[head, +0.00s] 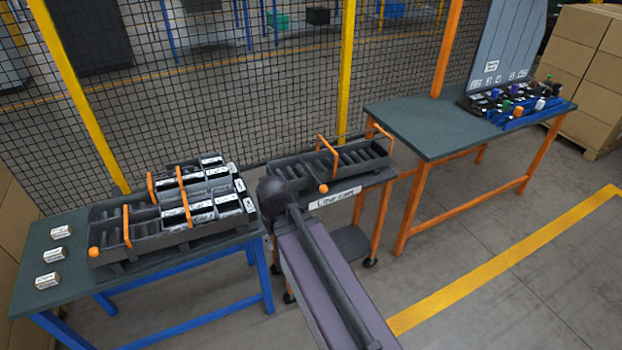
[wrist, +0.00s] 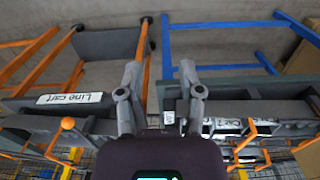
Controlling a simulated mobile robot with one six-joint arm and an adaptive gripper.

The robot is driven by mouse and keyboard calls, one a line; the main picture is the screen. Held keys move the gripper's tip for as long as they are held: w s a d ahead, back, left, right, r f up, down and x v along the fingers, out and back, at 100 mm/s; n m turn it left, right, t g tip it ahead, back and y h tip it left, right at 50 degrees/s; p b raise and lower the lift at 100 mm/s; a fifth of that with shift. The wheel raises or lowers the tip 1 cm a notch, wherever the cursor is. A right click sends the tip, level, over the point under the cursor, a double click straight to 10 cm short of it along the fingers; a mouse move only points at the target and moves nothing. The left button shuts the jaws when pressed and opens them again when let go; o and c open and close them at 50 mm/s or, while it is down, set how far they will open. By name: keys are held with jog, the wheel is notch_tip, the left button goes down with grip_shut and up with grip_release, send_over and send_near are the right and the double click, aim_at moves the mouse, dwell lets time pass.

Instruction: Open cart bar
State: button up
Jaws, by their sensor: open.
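The line cart (head: 334,197) stands in the middle of the head view, with its white label on the front. On it sits a dark slotted rack (head: 355,160) with orange uprights and bars (head: 328,158) and an orange ball knob (head: 323,188) at its near left corner. Its slots look empty. In the wrist view the cart label (wrist: 70,98) and the orange knob (wrist: 67,123) are on the left. My gripper (wrist: 163,105) is open and empty, its fingers apart from the knob and pointing between cart and left table. In the head view my arm hides the gripper and the cart's left end.
A blue-legged table (head: 75,285) at left holds a similar rack (head: 150,238) with several labelled boxes, plus small labelled blocks (head: 50,255). An orange-legged table (head: 425,125) stands at right with a bin panel (head: 510,50). A mesh fence (head: 255,90) runs behind. Floor at front right is clear.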

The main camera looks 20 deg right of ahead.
jog(key=shift+w+d, duration=0.1)
jog(key=shift+d, duration=0.15)
jog(key=shift+d, duration=0.1)
jog(key=shift+w+f, duration=0.1)
jog(key=h+b, duration=1.5)
jog(key=b, duration=0.3)
send_near(318, 181)
jog(key=a, duration=0.4)
jog(key=shift+d+r, duration=0.25)
jog(key=shift+r, duration=0.05)
jog(key=shift+d+f, duration=0.1)
jog(key=shift+d, duration=0.05)
jog(key=b+x, duration=0.3)
jog(key=x, duration=1)
jog(key=shift+w+d, duration=0.15)
jog(key=shift+d, duration=0.1)
